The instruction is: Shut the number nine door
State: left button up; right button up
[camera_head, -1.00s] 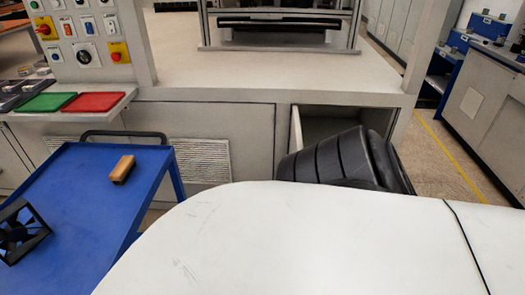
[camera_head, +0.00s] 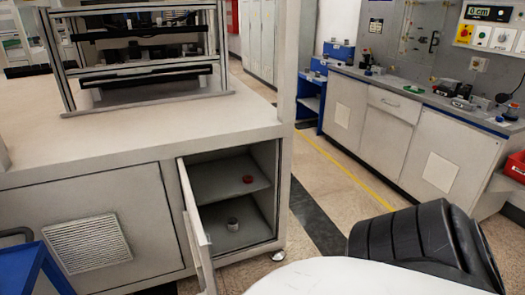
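A pale cabinet door (camera_head: 197,230) stands open under the grey workbench (camera_head: 150,140), its hinge side at the left of the opening. It is seen nearly edge-on, and I can read no number on it. A closed panel (camera_head: 90,225) with a vent lies to the left of the door. Neither of my grippers is in view.
A blue cart (camera_head: 40,270) stands at the lower left. Grey cabinets (camera_head: 385,130) with a worktop run along the right. A floor aisle with a yellow line (camera_head: 345,170) lies between them and the workbench. A metal frame (camera_head: 140,60) stands on the workbench.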

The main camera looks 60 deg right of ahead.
aim_at(199, 259)
jog(key=z, duration=2.8)
jog(key=k, duration=1.8)
jog(key=u, duration=1.3)
jog(key=i, duration=0.8)
jog(key=u, duration=0.65)
